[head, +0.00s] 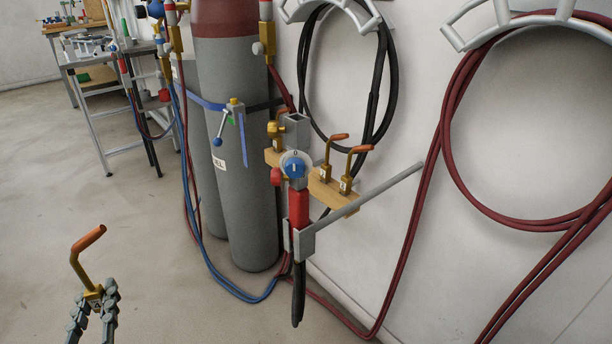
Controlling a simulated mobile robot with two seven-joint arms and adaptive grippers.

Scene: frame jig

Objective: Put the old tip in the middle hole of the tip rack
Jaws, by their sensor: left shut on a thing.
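My left gripper (94,310) is at the bottom left, shut on the old tip (83,267). The tip stands upright in the fingers, with its brass base between them and its bent tube and orange-copper end pointing up and right. The wooden tip rack (336,200) is on the wall side at the centre right, well away from the gripper. Two similar bent tips, one (325,172) beside the other (348,180), stand in its right part. The torch hides part of the rack, and I cannot make out its middle hole. My right gripper is not in view.
The torch (299,208), with blue knob and red grip, hangs in a grey holder (301,240) before the rack. A grey bar (375,196) sticks out rightward. Gas cylinders (245,190) and hoses (408,210) stand close by. The floor (150,240) between gripper and cylinders is clear.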

